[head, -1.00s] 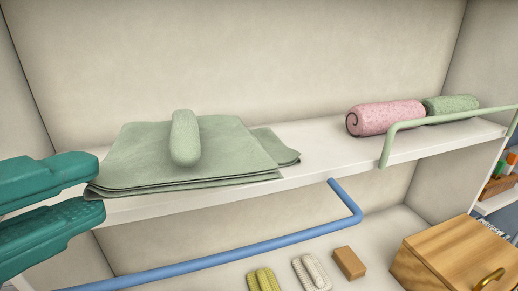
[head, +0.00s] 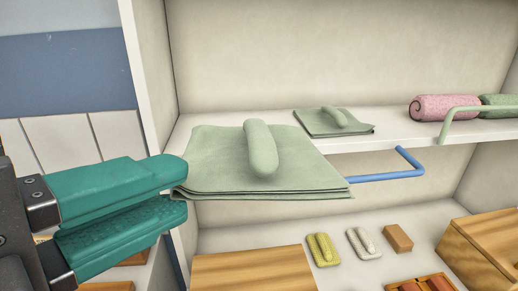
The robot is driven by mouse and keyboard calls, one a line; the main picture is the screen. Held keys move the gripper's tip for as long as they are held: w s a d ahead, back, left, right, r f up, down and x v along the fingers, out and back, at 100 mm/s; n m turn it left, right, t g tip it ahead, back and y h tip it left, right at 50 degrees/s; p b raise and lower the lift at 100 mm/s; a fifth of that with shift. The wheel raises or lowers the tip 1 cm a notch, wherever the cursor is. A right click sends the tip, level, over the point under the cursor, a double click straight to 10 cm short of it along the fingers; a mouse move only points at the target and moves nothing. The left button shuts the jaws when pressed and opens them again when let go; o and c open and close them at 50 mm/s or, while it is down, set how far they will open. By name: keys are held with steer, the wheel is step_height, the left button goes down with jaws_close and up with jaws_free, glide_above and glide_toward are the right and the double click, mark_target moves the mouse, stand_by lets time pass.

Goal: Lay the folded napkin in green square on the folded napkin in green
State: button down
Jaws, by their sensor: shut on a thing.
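My gripper (head: 181,190) is shut on the left corner of a folded green napkin (head: 215,165). A rounded green grip bar stands up from the middle of this napkin. The napkin is flat and level, in front of the shelf's front edge in the picture. A second folded green napkin (head: 312,123), also with a bar on top, lies on the white shelf (head: 385,134) behind and to the right. Part of the shelf is hidden behind the held napkin.
A pink roll (head: 445,108) and a green roll (head: 497,105) lie at the shelf's right, behind a pale green rail (head: 462,111). A blue bar (head: 390,175) runs below the shelf. Brushes (head: 322,249), a brown block (head: 398,238) and wooden boxes (head: 490,240) stand lower down.

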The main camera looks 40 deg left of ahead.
steer(key=w+d+f, duration=0.7)
steer(key=d+f, duration=0.5)
steer(key=f, duration=0.3)
steer(key=w+d+f, duration=0.8)
steer(key=d+f, duration=0.5)
steer(key=f, duration=0.3)
steer(key=w+d+f+h, duration=0.1)
steer(key=w+d+f, duration=0.7)
steer(key=d+f, duration=0.5)
step_height(320, 180, down, 3)
steer(key=shift+f+m, duration=0.15)
steer(key=shift+m, duration=0.25)
